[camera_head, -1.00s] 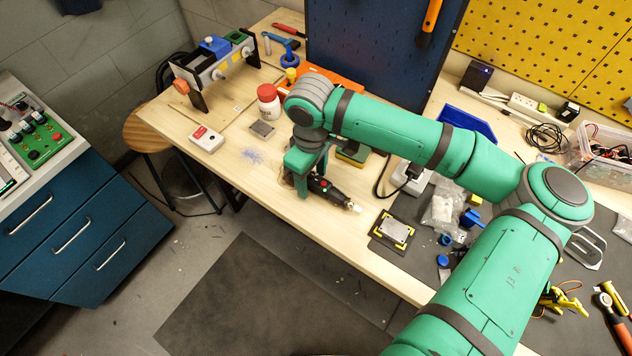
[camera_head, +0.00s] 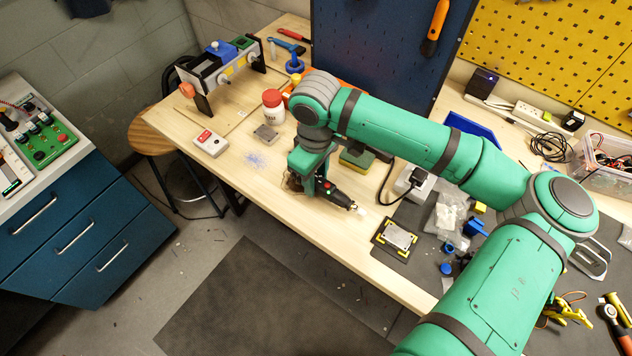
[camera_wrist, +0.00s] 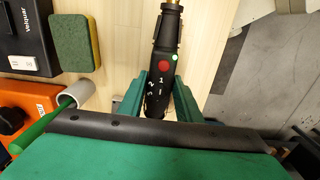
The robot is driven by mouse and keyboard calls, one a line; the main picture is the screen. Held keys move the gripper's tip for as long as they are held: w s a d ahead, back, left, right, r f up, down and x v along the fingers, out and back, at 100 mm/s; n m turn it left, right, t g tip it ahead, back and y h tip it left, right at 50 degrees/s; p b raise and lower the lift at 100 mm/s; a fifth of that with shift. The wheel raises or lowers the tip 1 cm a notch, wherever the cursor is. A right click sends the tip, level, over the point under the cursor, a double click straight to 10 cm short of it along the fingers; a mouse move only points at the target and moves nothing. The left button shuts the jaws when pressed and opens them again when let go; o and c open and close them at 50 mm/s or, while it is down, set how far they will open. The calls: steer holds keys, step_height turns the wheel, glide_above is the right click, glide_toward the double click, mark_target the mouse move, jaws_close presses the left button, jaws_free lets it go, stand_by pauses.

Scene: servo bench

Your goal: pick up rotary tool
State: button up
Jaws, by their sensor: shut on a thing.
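The rotary tool (camera_head: 333,193) is black with a red button and a light tip pointing right, near the front edge of the wooden bench. In the wrist view the rotary tool (camera_wrist: 163,65) runs up from between my green fingers, its red button and white marks facing up. My gripper (camera_wrist: 160,92) is shut on its body, one finger on each side. In the head view my gripper (camera_head: 310,178) hangs from the arm over the tool, and the wrist hides part of both. I cannot tell whether the tool is clear of the bench top.
A green and yellow sponge (camera_wrist: 73,40) and a black box (camera_wrist: 28,35) lie left of the tool in the wrist view. A white bottle with a red cap (camera_head: 272,106) stands behind. A small plate on a mat (camera_head: 399,237) lies to the right. Bare wood (camera_head: 240,175) is at left.

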steer(key=s+a+r, duration=0.6)
steer(key=s+r, duration=0.5)
steer(key=s, duration=0.1)
steer(key=shift+s+a, duration=0.15)
steer(key=shift+a, duration=0.05)
